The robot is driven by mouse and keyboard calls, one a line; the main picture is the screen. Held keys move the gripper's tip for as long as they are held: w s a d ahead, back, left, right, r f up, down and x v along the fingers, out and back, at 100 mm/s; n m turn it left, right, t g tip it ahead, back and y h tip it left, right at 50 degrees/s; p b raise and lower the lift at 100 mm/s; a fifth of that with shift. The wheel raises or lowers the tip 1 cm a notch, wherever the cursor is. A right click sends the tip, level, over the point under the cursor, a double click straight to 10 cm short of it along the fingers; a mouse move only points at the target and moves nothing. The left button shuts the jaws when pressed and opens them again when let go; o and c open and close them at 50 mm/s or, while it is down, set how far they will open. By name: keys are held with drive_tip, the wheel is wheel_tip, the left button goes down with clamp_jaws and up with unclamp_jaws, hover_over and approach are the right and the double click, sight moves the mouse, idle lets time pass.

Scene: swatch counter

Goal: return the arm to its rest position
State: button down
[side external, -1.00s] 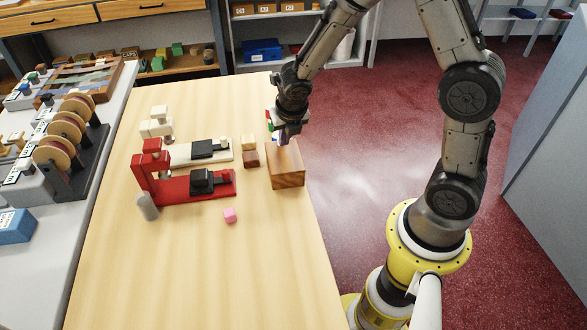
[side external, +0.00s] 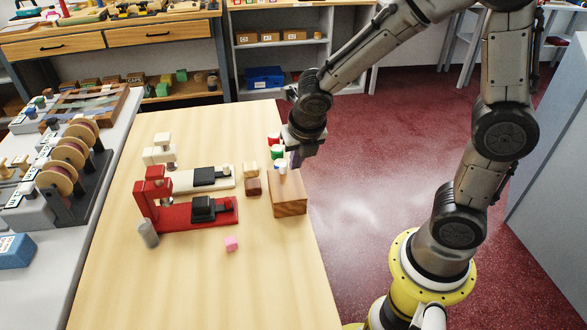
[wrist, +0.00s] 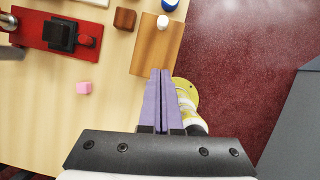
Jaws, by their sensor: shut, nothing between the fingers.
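My gripper (side external: 297,163) is shut and empty in the side view. It hangs at the right edge of the wooden table, over or just beside the wooden block (side external: 289,200); the exact gap is hard to tell. In the wrist view the two purple fingers of my gripper (wrist: 162,72) lie together with nothing between them. Their tips show near the lower right corner of the wooden block (wrist: 155,50).
Small coloured pieces (side external: 276,148) stand on the block's far end. A red stand (side external: 190,212), a cream stand (side external: 205,182), two small cubes and a pink cube (side external: 231,243) are on the table (side external: 200,290). Open floor (side external: 370,210) lies to the right.

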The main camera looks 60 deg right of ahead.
drive_tip(key=s+d+r+m+t, duration=0.2)
drive_tip(key=s+r+m, duration=0.55)
drive_tip(key=r, duration=0.45)
drive_tip(key=s+a+m+y, duration=0.2)
drive_tip(key=s+m, duration=0.7)
drive_tip(key=m, duration=1.2)
drive_tip(key=shift+s+a+f+y, duration=0.25)
drive_tip(key=shift+s+a+y, duration=0.05)
drive_tip(key=shift+s+a, duration=0.1)
